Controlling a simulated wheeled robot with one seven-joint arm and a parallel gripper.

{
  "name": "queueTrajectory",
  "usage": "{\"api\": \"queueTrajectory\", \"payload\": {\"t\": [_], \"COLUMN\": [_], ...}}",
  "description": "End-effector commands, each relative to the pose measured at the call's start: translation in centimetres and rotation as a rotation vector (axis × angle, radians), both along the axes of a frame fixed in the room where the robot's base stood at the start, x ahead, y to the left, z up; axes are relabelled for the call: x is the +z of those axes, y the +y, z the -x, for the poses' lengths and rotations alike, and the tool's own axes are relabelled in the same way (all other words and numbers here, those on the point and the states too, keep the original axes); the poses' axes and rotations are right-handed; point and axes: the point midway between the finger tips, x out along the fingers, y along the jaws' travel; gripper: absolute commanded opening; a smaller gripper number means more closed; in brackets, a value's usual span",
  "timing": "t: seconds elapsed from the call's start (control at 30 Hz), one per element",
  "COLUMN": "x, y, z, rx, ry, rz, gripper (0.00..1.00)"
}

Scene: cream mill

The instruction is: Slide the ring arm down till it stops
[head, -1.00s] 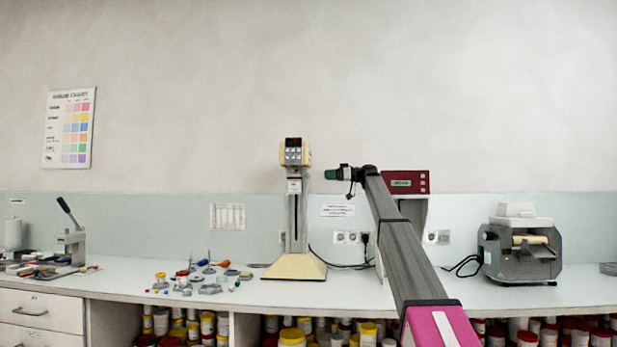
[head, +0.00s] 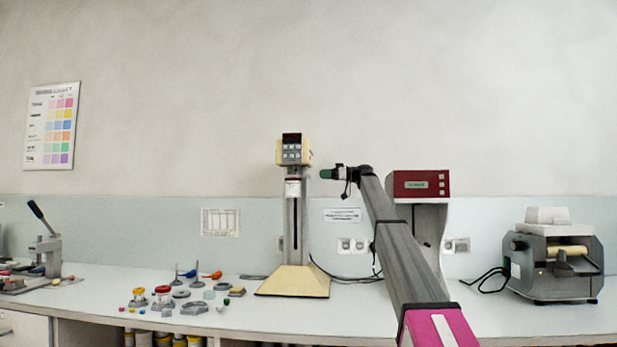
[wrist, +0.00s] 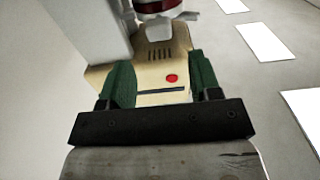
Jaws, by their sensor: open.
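A stand with a cream keypad head (head: 295,151), a grey slotted column (head: 291,225) and a cream foot (head: 292,281) is on the bench. A small pale piece (head: 292,187) sits on the column just under the head; I cannot tell surely whether it is the ring arm. My gripper (head: 325,174) points left, just right of the column and slightly below the head. In the wrist view its green fingers (wrist: 160,85) are open, with a cream body bearing vents and a red button (wrist: 171,78) beyond. A red-banded, silvery part (wrist: 165,12) is cut off at the top.
A red display unit (head: 420,184) on a pale stand is right of my gripper, partly behind my arm. A grey roller machine (head: 553,262) stands at far right. Small coloured parts (head: 180,293) lie left of the stand's foot. A lever press (head: 45,245) is at far left.

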Motion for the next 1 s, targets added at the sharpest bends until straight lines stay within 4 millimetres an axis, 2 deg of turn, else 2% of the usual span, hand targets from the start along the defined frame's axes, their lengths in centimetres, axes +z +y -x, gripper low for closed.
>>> {"api": "queueTrajectory", "payload": {"t": [0.03, 0.2, 0.4, 0.57, 0.83, 0.87, 1.0], "x": [0.0, 0.0, 0.0, 0.0, 0.0, 0.0, 0.0], "y": [1.1, 4.1, 6.5, 7.3, 7.4, 7.4, 7.4], "z": [0.0, -0.2, -0.2, -0.3, -0.3, -0.3, -0.3], "rx": [0.001, 0.001, 0.001, -0.001, -0.001, -0.001, -0.001], "ry": [0.000, 0.000, 0.000, 0.000, 0.000, 0.000, 0.000], "rz": [0.000, -0.001, 0.000, 0.000, -0.001, -0.001, -0.001], "gripper": [0.57, 0.57, 0.57, 0.57, 0.57, 0.54, 0.09]}}
